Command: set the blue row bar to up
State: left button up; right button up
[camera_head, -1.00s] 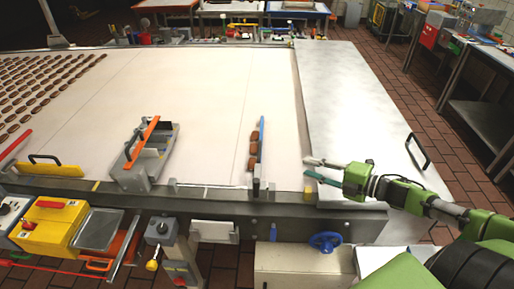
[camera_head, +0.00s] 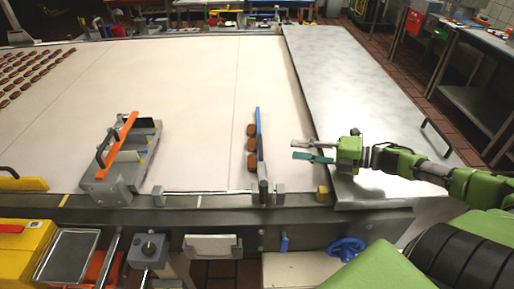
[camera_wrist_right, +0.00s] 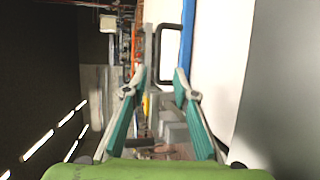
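The blue row bar (camera_head: 259,128) stands as a narrow strip on the right part of the white belt, pointing away from me. Its near end meets a grey mount (camera_head: 264,190) at the belt's front edge. Several brown biscuits (camera_head: 252,145) lie along its left side. My right gripper (camera_head: 293,150) is open and empty to the right of the bar, apart from it. In the right wrist view its teal fingers (camera_wrist_right: 160,76) are spread, and the blue bar (camera_wrist_right: 187,48) shows beyond them, beside a dark loop handle (camera_wrist_right: 157,50). Whether the bar is raised is hard to tell. My left gripper is out of view.
The white belt (camera_head: 200,90) is largely clear around the bar. A grey device with an orange bar (camera_head: 118,140) stands to the left. A metal table (camera_head: 350,85) lies to the right. A blue handwheel (camera_head: 346,247) and small blue lever (camera_head: 284,243) sit below the front rail.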

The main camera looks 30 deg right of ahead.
aim_at(260, 144)
jog(key=shift+w+a, duration=0.4)
jog(key=shift+a, duration=0.1)
jog(key=x, duration=1.2)
jog(key=shift+r, duration=0.1)
grip_shut()
